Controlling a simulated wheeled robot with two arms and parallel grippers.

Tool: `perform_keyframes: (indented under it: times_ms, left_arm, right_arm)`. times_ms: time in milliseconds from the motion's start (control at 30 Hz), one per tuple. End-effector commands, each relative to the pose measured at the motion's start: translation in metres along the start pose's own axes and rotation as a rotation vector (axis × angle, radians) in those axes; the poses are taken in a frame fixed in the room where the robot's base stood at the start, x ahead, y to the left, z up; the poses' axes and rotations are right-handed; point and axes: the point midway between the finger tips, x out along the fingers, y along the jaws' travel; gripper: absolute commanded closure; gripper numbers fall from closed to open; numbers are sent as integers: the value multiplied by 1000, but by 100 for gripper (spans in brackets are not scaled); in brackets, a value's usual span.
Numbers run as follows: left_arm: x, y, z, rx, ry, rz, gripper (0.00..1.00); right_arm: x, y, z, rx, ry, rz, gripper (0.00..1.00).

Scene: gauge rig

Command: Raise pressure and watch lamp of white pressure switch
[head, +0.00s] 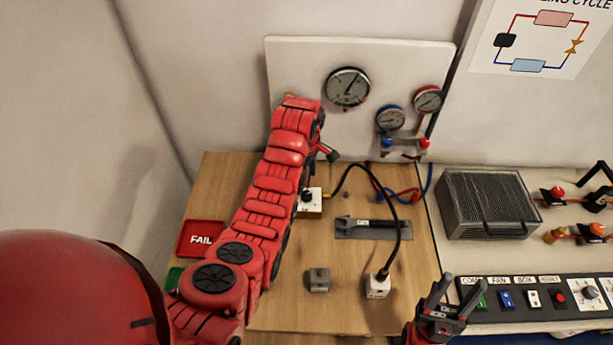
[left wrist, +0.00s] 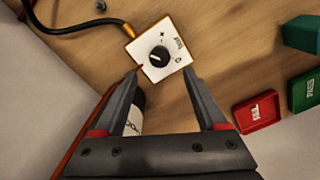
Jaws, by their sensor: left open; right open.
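A white box with a black knob (head: 312,201) stands on the wooden board, partly behind my left arm. It also shows in the left wrist view (left wrist: 171,62), with a plus mark by the knob. My left gripper (left wrist: 167,74) is open, its fingertips close to this box; contact cannot be told. In the head view my arm mostly hides it. A white block (head: 377,290), perhaps the pressure switch, stands at front right with a black cable on top. Its lamp state cannot be told. A large gauge (head: 347,88) hangs on the white panel. My right gripper (head: 452,288) is open and empty.
A grey block (head: 319,281) stands left of the white block. A labelled dark plate (head: 366,228) lies mid-board. The red FAIL tray (head: 201,239) is at left. Two smaller gauges (head: 390,119) (head: 428,99) are on the panel. The black cable arches over the board. A switch strip (head: 545,297) is at right.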

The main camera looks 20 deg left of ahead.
Motion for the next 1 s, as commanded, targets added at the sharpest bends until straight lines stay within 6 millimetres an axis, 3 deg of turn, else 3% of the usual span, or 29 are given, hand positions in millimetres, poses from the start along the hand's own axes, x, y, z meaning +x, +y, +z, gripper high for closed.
perform_keyframes:
  times_ms: [33,333,600,1000]
  left_arm:
    - [-22,0,1,1,0,0,26]
    - [-83,0,1,1,1,0,26]
    - [-98,0,0,1,1,-1,26]
    - [-100,0,0,1,-1,0,26]
  right_arm:
    - [22,1,-4,0,0,0,50]
    - [78,4,-13,0,0,0,50]
    - [86,4,-14,0,0,0,50]
    - [87,4,-15,0,0,0,50]
